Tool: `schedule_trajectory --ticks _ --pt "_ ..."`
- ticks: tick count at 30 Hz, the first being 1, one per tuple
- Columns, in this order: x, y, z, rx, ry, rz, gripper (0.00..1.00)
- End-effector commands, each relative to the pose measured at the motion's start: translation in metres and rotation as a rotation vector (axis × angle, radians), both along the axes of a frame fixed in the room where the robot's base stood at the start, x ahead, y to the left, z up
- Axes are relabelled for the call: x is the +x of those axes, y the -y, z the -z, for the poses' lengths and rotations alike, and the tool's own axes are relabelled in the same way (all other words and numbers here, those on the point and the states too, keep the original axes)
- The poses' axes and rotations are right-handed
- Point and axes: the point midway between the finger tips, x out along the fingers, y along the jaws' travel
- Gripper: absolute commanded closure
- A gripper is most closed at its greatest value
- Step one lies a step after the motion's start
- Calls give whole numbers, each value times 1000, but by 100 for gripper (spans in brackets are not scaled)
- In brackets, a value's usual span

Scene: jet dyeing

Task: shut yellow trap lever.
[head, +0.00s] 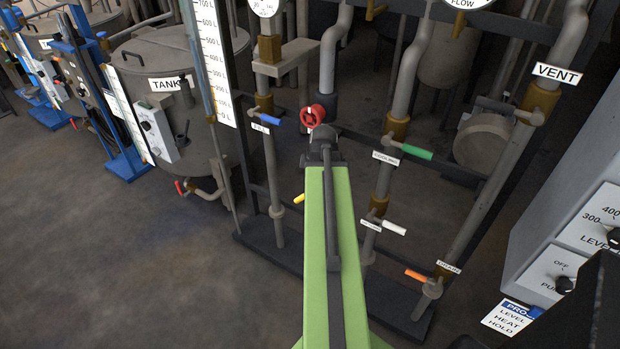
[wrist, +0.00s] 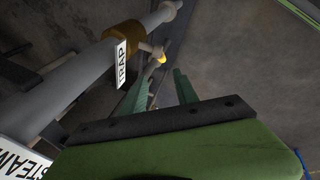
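In the head view the yellow trap lever (head: 299,198) shows as a short yellow tip just left of my green arm; the rest of it is hidden behind the arm. In the wrist view the TRAP label (wrist: 122,63) sits by a brass valve body (wrist: 124,36) on a grey pipe. The yellow lever (wrist: 161,59) is seen nearly end-on beside it. My gripper (wrist: 159,85) is open, its two green fingers apart and empty. The lever's yellow end appears just beyond the fingertips, toward the left finger; contact cannot be told. My gripper is hidden in the head view.
Nearby on the pipe rack are a red handwheel (head: 312,116), a blue lever (head: 269,121), a green lever (head: 417,152), a white lever (head: 394,228) and an orange lever (head: 416,275). A grey control box (head: 565,215) stands right. The floor at left is clear.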

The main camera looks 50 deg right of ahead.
Motion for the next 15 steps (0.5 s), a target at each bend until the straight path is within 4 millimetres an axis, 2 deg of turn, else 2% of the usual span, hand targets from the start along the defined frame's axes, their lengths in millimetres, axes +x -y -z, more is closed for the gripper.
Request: schedule_trajectory --ticks 1,4,7,15 --pt "0 0 0 10 5 27 72" --pt "0 -1 0 76 35 198 85" --pt "3 -8 0 223 102 508 98" --pt "20 -39 1 780 240 1483 100"
